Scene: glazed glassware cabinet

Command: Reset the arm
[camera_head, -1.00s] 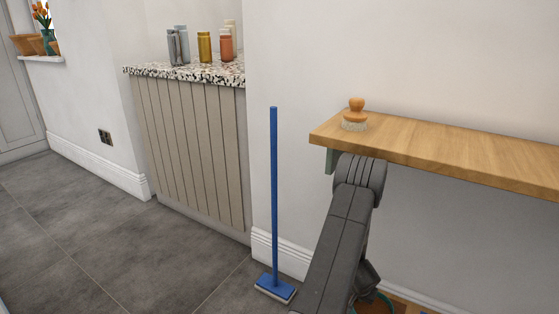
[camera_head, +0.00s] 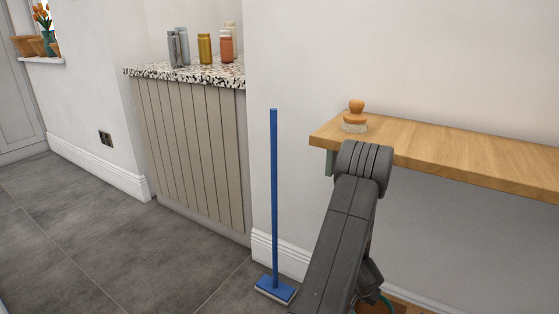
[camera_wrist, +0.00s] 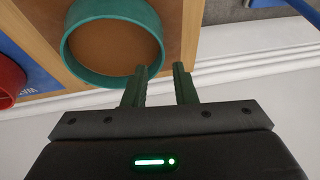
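My arm (camera_head: 345,225) rises from the bottom of the head view, and its dark grey elbow overlaps the front edge of the wooden shelf. My gripper (camera_wrist: 159,70) shows in the wrist view with its two dark green fingers apart and nothing held between them. A round teal container (camera_wrist: 70,50) with a brown inside lies beyond the fingertips, up and left. Its rim is close to the left finger in the picture; I cannot tell whether they touch.
The wooden shelf (camera_head: 450,160) carries a round brush (camera_head: 355,117) near its left end. A blue mop (camera_head: 274,200) stands left of my arm. Several jars stand on the speckled counter (camera_head: 190,72). A red container (camera_wrist: 10,80) is at the wrist view's left. Grey floor is open at left.

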